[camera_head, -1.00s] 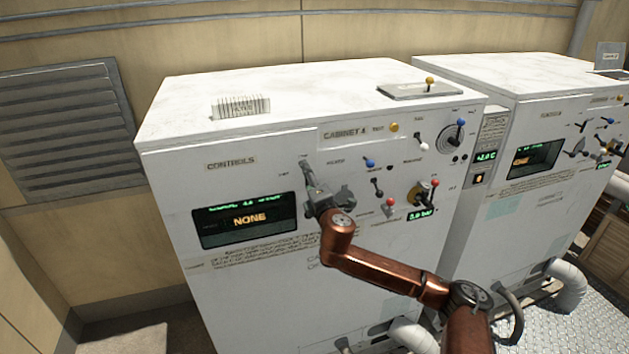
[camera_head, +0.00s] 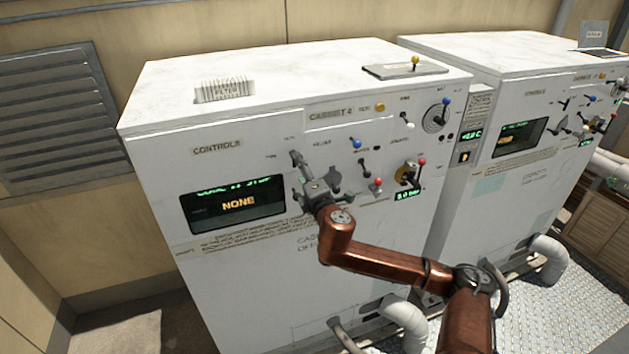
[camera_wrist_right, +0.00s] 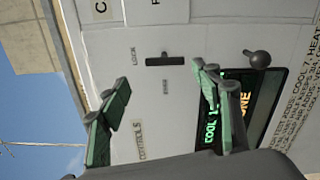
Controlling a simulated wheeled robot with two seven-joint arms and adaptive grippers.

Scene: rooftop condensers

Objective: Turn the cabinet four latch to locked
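Cabinet four (camera_head: 260,270) is the nearer white cabinet in the head view. Its latch (camera_wrist_right: 167,61) is a small dark bar on the front panel in the wrist view. The bar lies along the picture's width, its left end toward the word LOCK. My right gripper (camera_head: 302,178) is at the panel, just right of the lit display, and hides part of it; I cannot separate latch and fingers there. In the wrist view the right gripper (camera_wrist_right: 162,106) is open and empty, its green-padded fingers wide apart, with the latch above the gap. My left gripper is not in view.
A ball-ended knob (camera_wrist_right: 258,60) and the display (camera_head: 238,205) are close to the latch. Several levers and knobs crowd the panel to the right. A second white cabinet (camera_head: 520,160) stands at the right. White pipes (camera_head: 402,318) run low in front.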

